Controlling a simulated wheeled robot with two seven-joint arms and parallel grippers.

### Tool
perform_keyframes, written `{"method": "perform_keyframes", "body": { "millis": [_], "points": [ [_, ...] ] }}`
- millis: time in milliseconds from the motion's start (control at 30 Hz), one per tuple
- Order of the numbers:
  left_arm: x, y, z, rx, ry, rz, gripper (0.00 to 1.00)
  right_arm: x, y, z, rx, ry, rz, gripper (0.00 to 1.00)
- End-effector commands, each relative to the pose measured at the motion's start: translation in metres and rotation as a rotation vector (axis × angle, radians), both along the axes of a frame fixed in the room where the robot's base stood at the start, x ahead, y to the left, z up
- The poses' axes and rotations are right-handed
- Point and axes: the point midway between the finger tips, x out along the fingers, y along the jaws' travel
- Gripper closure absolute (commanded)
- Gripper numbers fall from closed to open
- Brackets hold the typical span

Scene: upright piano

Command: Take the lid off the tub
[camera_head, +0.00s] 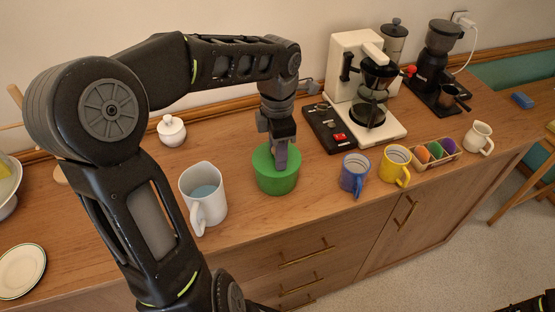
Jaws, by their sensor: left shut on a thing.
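A green tub (277,182) stands upright on the wooden counter, near the middle of the view. Its green lid (263,160) appears to be on top, in the same colour as the body. My left gripper (280,158) reaches down from above and is shut on the lid at the tub's top centre. The fingers hide part of the lid, and the exact grip is hard to make out. My right gripper does not show clearly; only a dark part of my body is at the bottom right corner.
A white pitcher (204,199) stands close left of the tub. A blue mug (355,175) and yellow mug (394,166) stand to the right. A coffee maker (352,65) and a black-and-red device (328,128) are behind. Some counter is clear between tub and blue mug.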

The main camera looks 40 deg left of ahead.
Motion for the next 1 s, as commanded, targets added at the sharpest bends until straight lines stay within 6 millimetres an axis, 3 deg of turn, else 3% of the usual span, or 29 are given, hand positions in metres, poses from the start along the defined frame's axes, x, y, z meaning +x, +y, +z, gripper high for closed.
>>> {"method": "perform_keyframes", "body": {
  "millis": [167,733,867,1000],
  "points": [
    [-0.002,0.001,-0.005,-0.002,0.009,0.001,1.00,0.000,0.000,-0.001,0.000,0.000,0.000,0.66],
    [-0.003,0.001,-0.006,-0.003,0.013,0.002,1.00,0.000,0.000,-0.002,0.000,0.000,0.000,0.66],
    [-0.002,0.000,0.004,-0.002,0.011,0.002,1.00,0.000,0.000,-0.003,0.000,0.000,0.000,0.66],
    [-0.001,0.000,0.026,0.000,0.004,0.000,1.00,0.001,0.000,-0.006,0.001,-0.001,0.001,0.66]
  ]
}}
